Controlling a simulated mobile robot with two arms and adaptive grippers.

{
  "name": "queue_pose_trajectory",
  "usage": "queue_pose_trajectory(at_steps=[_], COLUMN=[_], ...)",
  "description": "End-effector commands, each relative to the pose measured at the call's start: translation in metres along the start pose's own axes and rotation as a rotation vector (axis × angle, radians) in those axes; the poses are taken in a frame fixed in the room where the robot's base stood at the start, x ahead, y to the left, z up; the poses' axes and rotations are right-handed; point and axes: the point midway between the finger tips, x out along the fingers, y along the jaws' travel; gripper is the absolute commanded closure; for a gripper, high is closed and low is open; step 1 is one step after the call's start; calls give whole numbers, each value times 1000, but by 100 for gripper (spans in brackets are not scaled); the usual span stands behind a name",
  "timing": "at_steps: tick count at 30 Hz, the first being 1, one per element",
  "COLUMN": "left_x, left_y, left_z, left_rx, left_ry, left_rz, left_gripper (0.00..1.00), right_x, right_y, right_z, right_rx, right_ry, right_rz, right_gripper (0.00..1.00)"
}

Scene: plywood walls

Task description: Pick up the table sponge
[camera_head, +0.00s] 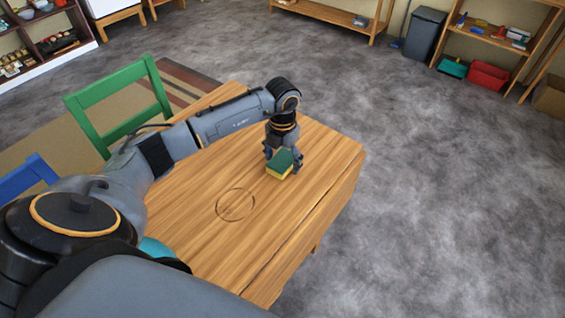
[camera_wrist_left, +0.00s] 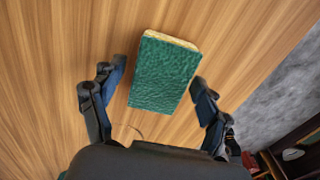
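The table sponge (camera_head: 281,163) is yellow with a green scouring side facing up. It sits on the wooden table (camera_head: 220,180) near its far right end. In the left wrist view the sponge (camera_wrist_left: 164,72) lies slightly tilted in the picture, between and ahead of the two fingers. My left gripper (camera_head: 283,155) is above the sponge, pointing down, with its fingers apart on either side. In the left wrist view the left gripper (camera_wrist_left: 160,88) is open, with bare table showing between each finger and the sponge. My right gripper is not in view.
A green chair (camera_head: 122,105) stands at the table's far left side, and a blue chair (camera_head: 28,176) is nearer. A dark ring mark (camera_head: 236,204) is on the tabletop. Shelves, a grey bin (camera_head: 424,34) and a red box (camera_head: 489,76) stand far off. The grey floor at right is clear.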

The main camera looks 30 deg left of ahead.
Motion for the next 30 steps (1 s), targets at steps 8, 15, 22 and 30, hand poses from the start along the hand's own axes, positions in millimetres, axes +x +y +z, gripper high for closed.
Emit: queue_pose_trajectory(at_steps=[8,15,22,30], left_x=[0,-2,-19,-67], left_y=[0,0,0,-12], left_z=[0,0,1,-27], left_rx=[0,0,0,5], left_ry=[0,-1,-4,-5], left_rz=[0,0,0,2], left_gripper=[68,68,68,68], right_x=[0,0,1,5], right_y=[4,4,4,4], right_z=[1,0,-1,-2], right_rx=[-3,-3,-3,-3], right_ry=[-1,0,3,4], right_rz=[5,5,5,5], right_gripper=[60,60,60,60])
